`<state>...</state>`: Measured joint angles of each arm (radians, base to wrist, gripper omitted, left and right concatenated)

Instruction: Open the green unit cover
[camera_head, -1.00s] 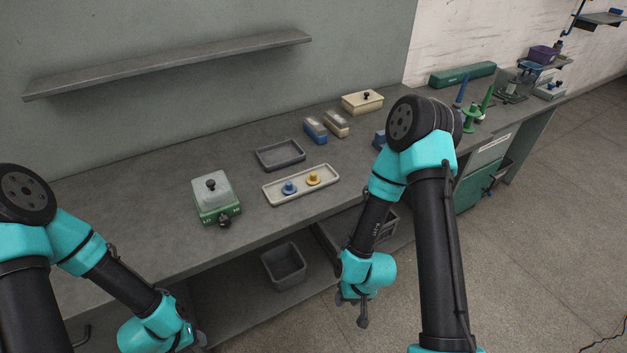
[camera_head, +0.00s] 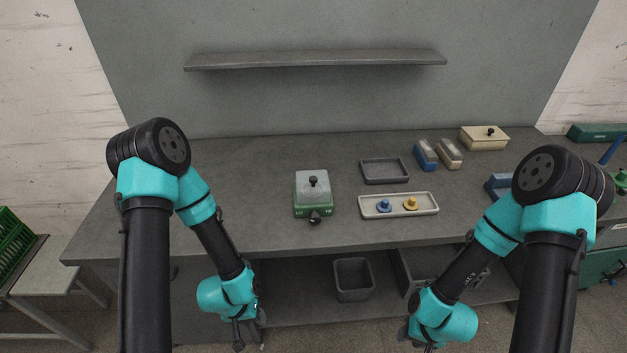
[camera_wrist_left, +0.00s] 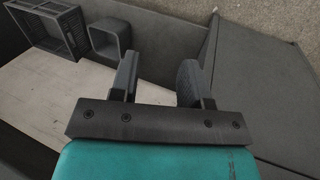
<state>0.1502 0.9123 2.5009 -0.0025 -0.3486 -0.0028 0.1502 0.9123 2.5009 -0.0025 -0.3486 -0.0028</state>
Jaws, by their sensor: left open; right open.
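The green unit (camera_head: 313,209) stands on the workbench, left of the trays. Its pale grey cover (camera_head: 313,186) sits on top with a black knob, and a dark knob (camera_head: 315,218) projects from its front. The cover appears closed. My left gripper (camera_head: 250,340) hangs low in front of the bench, below and left of the unit; it shows open and empty in the left wrist view (camera_wrist_left: 160,85). My right gripper (camera_head: 420,340) hangs low at the front right, small and partly cut off by the frame, clear of the unit.
A light tray (camera_head: 399,212) with a blue and a yellow piece lies right of the unit, with a dark empty tray (camera_head: 385,171) behind it. Blue and tan boxes and a cream lidded box (camera_head: 484,138) stand farther right. A shelf (camera_head: 315,60) overhangs the back. The bench's left side is clear.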

